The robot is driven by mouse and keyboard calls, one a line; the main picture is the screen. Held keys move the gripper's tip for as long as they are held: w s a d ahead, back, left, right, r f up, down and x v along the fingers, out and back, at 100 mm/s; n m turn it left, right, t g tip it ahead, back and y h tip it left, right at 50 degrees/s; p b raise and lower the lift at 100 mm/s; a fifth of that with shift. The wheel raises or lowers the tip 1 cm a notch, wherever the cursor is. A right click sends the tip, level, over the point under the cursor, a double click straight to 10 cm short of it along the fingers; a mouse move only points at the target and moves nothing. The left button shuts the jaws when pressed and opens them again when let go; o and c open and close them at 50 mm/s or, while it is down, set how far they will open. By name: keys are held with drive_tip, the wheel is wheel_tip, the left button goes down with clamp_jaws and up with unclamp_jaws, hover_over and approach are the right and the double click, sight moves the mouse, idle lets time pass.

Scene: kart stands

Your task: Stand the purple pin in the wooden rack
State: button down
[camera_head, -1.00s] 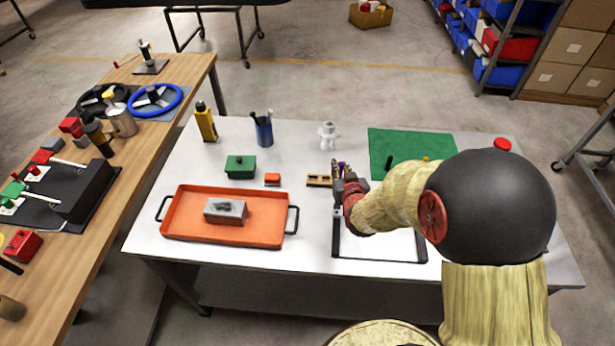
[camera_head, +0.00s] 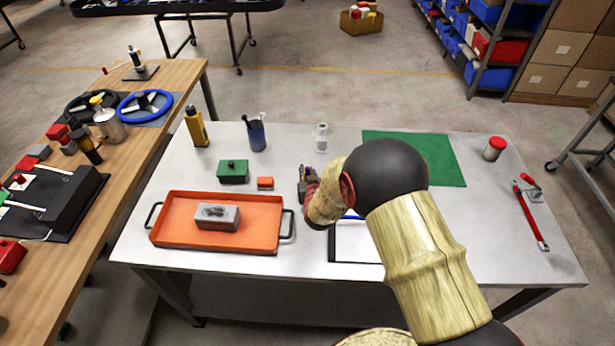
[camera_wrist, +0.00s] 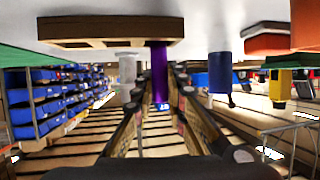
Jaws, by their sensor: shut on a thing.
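The purple pin (camera_wrist: 159,72) is held between the fingers of my gripper (camera_wrist: 160,88) in the wrist view, where the scene appears upside down. The wooden rack (camera_wrist: 110,30) lies flat on the white table beside the pin's table-side end. The pin's end overlaps the rack's edge in this view; I cannot tell whether it is in a hole. In the head view my gripper (camera_head: 310,184) is at the rack's place and hides most or all of it. The pin shows there at most as a small purple spot.
A white spool-like part (camera_head: 321,137), a blue pen cup (camera_head: 256,136) and a small orange block (camera_head: 265,183) stand around my gripper. The green box (camera_head: 233,172) and orange tray (camera_head: 165,222) are to the left. The green mat (camera_head: 440,158) is mostly bare.

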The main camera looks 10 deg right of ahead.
drive_tip(key=shift+f, duration=0.55)
drive_tip(key=shift+f, duration=0.15)
drive_tip(key=c, duration=1.8)
unclamp_jaws()
